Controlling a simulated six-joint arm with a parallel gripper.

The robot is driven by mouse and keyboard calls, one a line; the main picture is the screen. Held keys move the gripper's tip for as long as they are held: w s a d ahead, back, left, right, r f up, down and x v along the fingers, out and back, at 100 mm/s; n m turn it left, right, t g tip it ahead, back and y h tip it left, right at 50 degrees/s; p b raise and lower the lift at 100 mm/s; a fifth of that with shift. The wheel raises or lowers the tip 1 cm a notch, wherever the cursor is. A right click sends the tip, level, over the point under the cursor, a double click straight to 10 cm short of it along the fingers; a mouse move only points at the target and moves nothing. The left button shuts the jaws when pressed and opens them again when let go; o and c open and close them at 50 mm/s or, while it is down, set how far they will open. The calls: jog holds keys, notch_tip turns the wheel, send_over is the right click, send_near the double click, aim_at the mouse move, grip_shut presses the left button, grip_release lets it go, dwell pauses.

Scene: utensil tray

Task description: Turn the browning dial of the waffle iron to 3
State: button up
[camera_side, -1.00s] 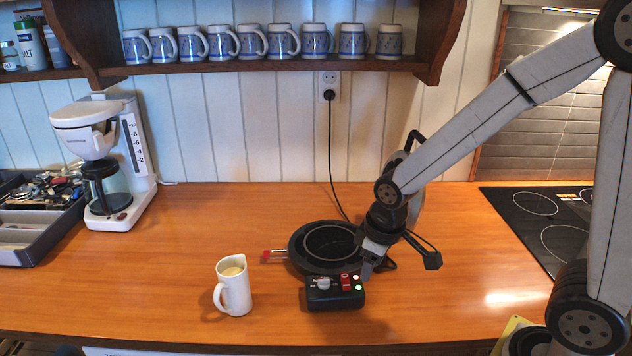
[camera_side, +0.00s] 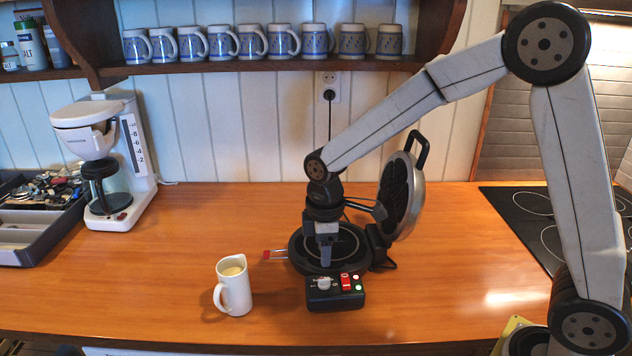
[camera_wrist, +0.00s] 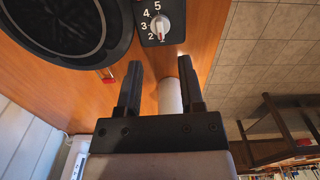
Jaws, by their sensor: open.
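The waffle iron (camera_side: 330,245) stands open on the wooden counter, its lid (camera_side: 403,195) raised on the right. Its black control box (camera_side: 335,297) sits in front, with a light grey browning dial (camera_side: 323,283) on its left part.
A red switch (camera_side: 346,282) and lit lamps are right of the dial. A red-ended handle (camera_side: 274,254) sticks out left of the waffle iron. A white pitcher (camera_side: 236,290) stands to the left. The coffee maker (camera_side: 110,160) is farther back left.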

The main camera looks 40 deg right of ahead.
aim_at(324, 278)
jog(key=shift+f, duration=3.6)
grip_shut()
